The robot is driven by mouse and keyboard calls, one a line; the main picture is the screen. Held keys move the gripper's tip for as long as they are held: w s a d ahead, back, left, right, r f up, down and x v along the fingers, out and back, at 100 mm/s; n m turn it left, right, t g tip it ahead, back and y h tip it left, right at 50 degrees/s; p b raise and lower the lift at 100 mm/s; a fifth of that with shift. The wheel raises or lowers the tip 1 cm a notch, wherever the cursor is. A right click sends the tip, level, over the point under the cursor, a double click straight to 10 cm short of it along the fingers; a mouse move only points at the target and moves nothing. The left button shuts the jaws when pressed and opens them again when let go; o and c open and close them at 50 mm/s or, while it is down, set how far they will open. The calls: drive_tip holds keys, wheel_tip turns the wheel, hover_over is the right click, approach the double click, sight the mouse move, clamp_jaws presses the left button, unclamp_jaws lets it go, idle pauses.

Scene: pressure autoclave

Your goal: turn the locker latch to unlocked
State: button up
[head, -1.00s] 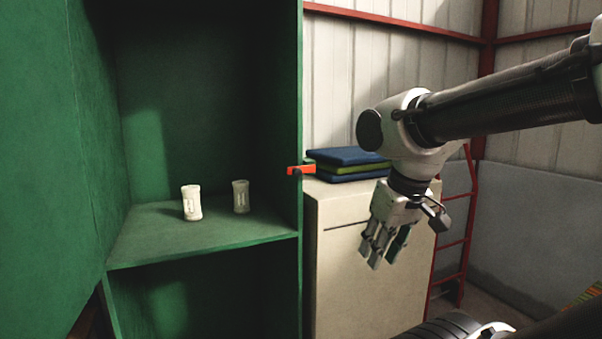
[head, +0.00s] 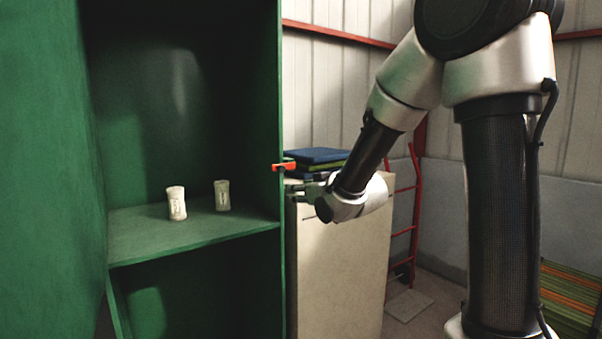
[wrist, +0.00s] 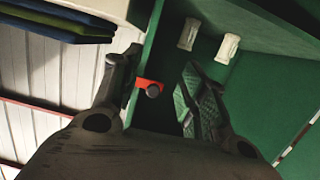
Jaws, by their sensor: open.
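The locker (head: 281,90) is green, with its door (head: 45,150) swung open at the left. The latch (head: 284,166) is a small orange-red piece with a dark knob on the front edge of the locker's right wall. It also shows in the wrist view (wrist: 149,86), between the two fingers in the picture. My gripper (head: 303,190) is just right of and below the latch in the head view, partly hidden behind my wrist. In the wrist view my gripper (wrist: 158,80) is open and empty. Contact with the latch cannot be told.
Two white containers (head: 176,203) (head: 222,195) stand on the locker shelf (head: 150,238). A beige cabinet (head: 345,265) stands right of the locker, with folded blue and green cloths (head: 318,156) on top. A red ladder (head: 415,200) stands behind it.

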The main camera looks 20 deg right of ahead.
drive_tip(key=t+y, duration=0.1)
drive_tip(key=t, duration=0.1)
approach(283, 169)
drive_tip(key=w, duration=0.1)
drive_tip(key=x, duration=0.8)
drive_tip(key=shift+w+a, duration=0.1)
drive_tip(key=shift+a, duration=0.1)
drive_tip(key=shift+c, duration=0.3)
clamp_jaws()
